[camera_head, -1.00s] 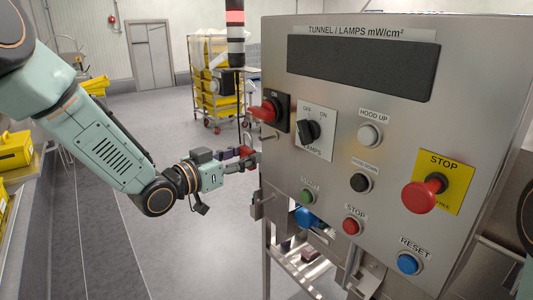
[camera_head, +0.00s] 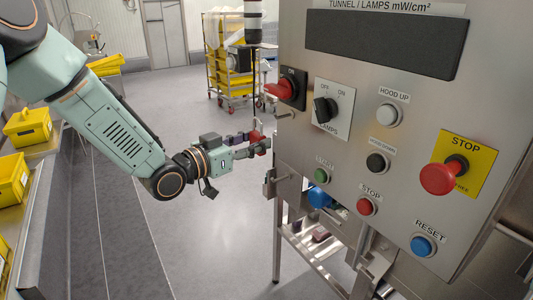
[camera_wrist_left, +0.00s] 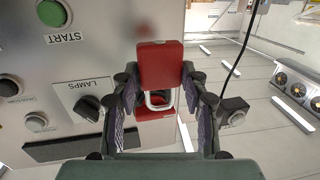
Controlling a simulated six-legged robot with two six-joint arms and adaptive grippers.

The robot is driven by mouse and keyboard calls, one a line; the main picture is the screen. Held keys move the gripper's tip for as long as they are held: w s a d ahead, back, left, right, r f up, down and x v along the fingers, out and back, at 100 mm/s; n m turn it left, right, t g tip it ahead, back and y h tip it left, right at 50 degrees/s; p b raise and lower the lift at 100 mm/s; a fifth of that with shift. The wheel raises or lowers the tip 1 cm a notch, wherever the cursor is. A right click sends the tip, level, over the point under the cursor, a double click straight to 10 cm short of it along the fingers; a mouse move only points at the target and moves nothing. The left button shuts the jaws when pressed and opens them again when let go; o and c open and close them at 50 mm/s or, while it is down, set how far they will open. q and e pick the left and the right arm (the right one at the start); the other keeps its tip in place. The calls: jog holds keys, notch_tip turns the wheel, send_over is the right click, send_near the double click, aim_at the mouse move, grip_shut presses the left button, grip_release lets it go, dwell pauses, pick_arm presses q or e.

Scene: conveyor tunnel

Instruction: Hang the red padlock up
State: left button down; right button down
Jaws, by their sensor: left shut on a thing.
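The red padlock (camera_wrist_left: 160,64) is between the fingertips of my left gripper (camera_wrist_left: 160,78), which is shut on it. Its pale metal shackle (camera_wrist_left: 147,99) points down in the left wrist view, with a red part (camera_wrist_left: 155,114) behind it. I cannot tell whether they touch. In the head view my left gripper (camera_head: 262,146) is beside the panel's left edge, and the padlock (camera_head: 255,135) shows as a small red patch. It is below and left of the red rotary switch handle (camera_head: 281,89). My right gripper is out of view.
The steel control panel (camera_head: 345,150) fills the right side, with a projecting red stop button (camera_head: 438,178) and a lamps knob (camera_head: 325,109). A bracket (camera_head: 270,184) sticks out from its left edge below my gripper. A trolley with yellow crates (camera_head: 226,65) stands behind on open floor.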

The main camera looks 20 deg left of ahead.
pick_arm(q)
notch_tip(320, 180, down, 16)
jog(key=b, duration=1.2)
jog(key=shift+w+d+f+h, duration=0.15)
jog(key=shift+w+d+h, duration=0.05)
jog(key=shift+h, duration=0.1)
jog(key=shift+w+d, duration=0.15)
jog(key=shift+w, duration=0.15)
dwell(0.3)
